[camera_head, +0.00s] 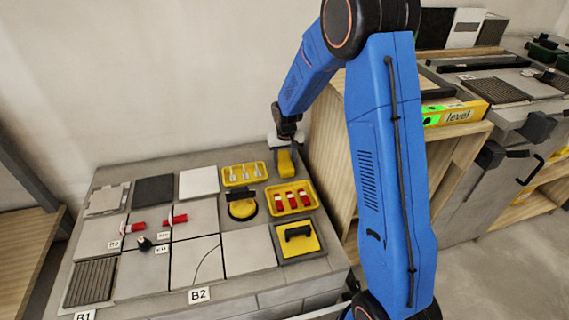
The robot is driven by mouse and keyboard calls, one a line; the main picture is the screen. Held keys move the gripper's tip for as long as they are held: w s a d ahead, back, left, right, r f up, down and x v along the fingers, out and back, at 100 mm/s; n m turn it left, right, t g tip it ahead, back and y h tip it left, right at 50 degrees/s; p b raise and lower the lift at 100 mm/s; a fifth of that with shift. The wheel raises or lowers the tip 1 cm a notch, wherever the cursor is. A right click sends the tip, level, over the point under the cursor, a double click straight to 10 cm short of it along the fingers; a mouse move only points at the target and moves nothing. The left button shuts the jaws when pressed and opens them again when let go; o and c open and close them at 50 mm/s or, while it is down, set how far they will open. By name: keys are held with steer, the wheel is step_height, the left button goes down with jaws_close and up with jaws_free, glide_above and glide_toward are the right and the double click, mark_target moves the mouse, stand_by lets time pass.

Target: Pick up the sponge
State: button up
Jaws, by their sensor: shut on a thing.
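The sponge (287,162) is a small yellow block at the back right of the grey tiled worktop. My gripper (285,147) reaches down over it from behind my blue arm and is shut on it. The fingers are small and partly dark in this view, so the exact grip is hard to see. I cannot tell whether the sponge touches the worktop or is just above it.
A yellow tray of white pieces (231,182) and one of red pieces (311,190) stand close by. A round yellow tool (242,209), a black-handled yellow float (298,241) and tiles (196,262) cover the worktop (265,283). A wooden cabinet (333,135) stands right.

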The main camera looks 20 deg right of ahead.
mark_target(285, 160)
step_height(285, 160, up, 10)
steer(key=shift+f, duration=0.1)
stand_by(0.4)
steer(key=o, duration=0.5)
steer(key=c, duration=0.4)
